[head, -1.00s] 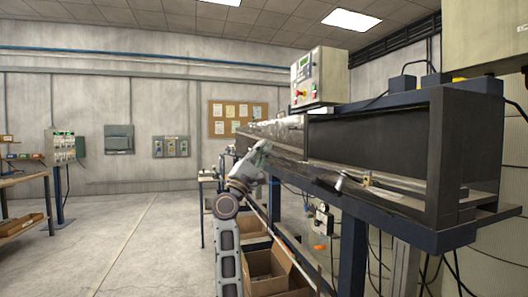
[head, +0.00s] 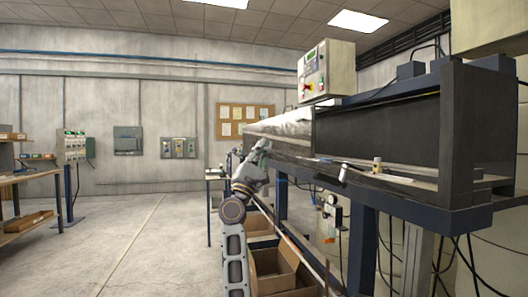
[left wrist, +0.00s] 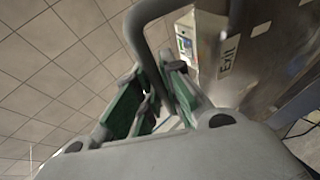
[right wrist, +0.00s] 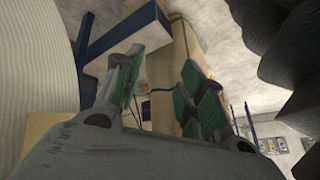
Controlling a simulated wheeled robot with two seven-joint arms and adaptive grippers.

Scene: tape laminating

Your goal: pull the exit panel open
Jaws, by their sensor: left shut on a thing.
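The exit panel (left wrist: 250,60) is a grey metal sheet marked "Exit" at the upper right of the left wrist view. A grey curved bar handle (left wrist: 146,28) rises in front of it. My left gripper (left wrist: 158,98) is shut on this handle, its green pads on either side of it. In the head view my left gripper (head: 262,150) is at the far end of the long machine, beside its silvery section (head: 285,122); the handle is too small to make out there. My right gripper (right wrist: 160,75) is open and empty in the right wrist view and outside the head view.
The long dark machine (head: 375,130) on a blue frame fills the right side, with a control box (head: 327,70) on top. Cardboard boxes (head: 270,265) stand beneath it. The floor (head: 120,240) to the left is clear up to a wooden bench (head: 28,180).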

